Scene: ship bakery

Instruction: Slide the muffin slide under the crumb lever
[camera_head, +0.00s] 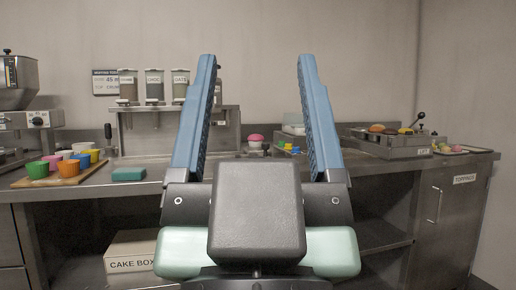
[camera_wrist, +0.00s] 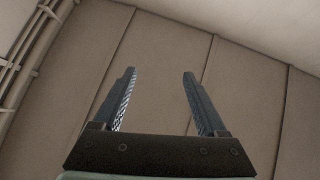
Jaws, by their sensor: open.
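My gripper (camera_head: 256,58) is open and empty, its two blue fingers raised in front of the counter. In the wrist view my gripper (camera_wrist: 159,73) also stands open, with only wall panels behind it. A muffin with a pink top (camera_head: 256,138) shows between the fingers, on a small pale base at the counter's back; I cannot tell whether this base is the muffin slide. A dark upright handle (camera_head: 108,131) is at the rack's left end, possibly a lever. Their small labels are hard to read, and the left finger hides part of the rack.
Colored cups (camera_head: 38,170) stand on a wooden board at left, beside a teal block (camera_head: 129,174). A steel machine (camera_head: 28,121) is farther left. At right, a steel unit (camera_head: 391,148) holds several muffins and a black-knobbed lever (camera_head: 418,118). A cake box (camera_head: 130,252) is below.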

